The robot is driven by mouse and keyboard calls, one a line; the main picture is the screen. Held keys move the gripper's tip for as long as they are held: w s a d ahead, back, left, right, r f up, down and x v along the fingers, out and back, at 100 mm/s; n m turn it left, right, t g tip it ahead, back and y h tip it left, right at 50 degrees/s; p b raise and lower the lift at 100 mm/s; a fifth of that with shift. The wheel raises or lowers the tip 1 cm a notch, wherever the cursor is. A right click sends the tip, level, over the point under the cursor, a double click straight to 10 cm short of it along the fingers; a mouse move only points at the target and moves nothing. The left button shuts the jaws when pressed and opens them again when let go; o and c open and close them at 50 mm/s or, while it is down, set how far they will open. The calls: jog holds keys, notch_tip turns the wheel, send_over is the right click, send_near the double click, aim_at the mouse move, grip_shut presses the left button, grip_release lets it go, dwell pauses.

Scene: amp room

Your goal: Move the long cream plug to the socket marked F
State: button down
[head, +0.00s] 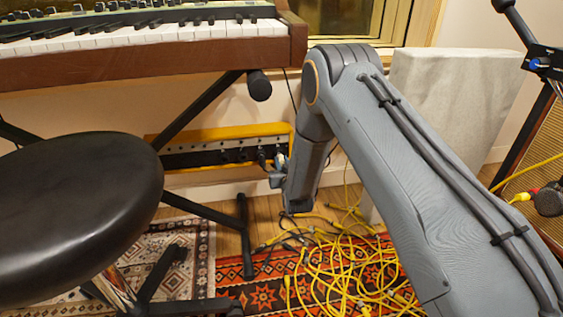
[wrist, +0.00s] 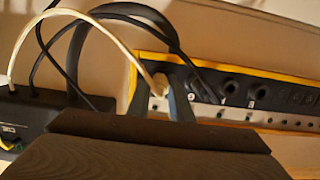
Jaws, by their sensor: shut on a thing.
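The cream plug (wrist: 159,84) shows in the wrist view, with a cream cable arching from it to the left. My gripper (wrist: 160,100) is shut on it, one finger on each side, at the left end of a yellow-edged socket panel (wrist: 215,70). Whether the plug's tip is in a socket is hidden. Dark sockets (wrist: 232,86) run along the panel to the right; their marks are too small to read, so I cannot tell which is F. In the head view my gripper (head: 278,172) is at the right end of the panel (head: 215,168), low on the wall.
Black cables (wrist: 95,50) arch close to the left of my gripper, above a black box (wrist: 30,112). A keyboard (head: 150,45) and its stand (head: 205,110) overhang the panel. A black stool (head: 80,210) stands at left. Yellow cables (head: 345,265) lie tangled on the rug.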

jog(key=shift+f+p+v, duration=0.2)
jog(key=shift+p+v, duration=0.9)
jog(key=shift+v, duration=0.3)
dwell(0.4)
jog(key=shift+f+p+v, duration=0.2)
jog(key=shift+p+v, duration=0.95)
jog(key=shift+v, duration=0.25)
jog(key=shift+s, duration=0.1)
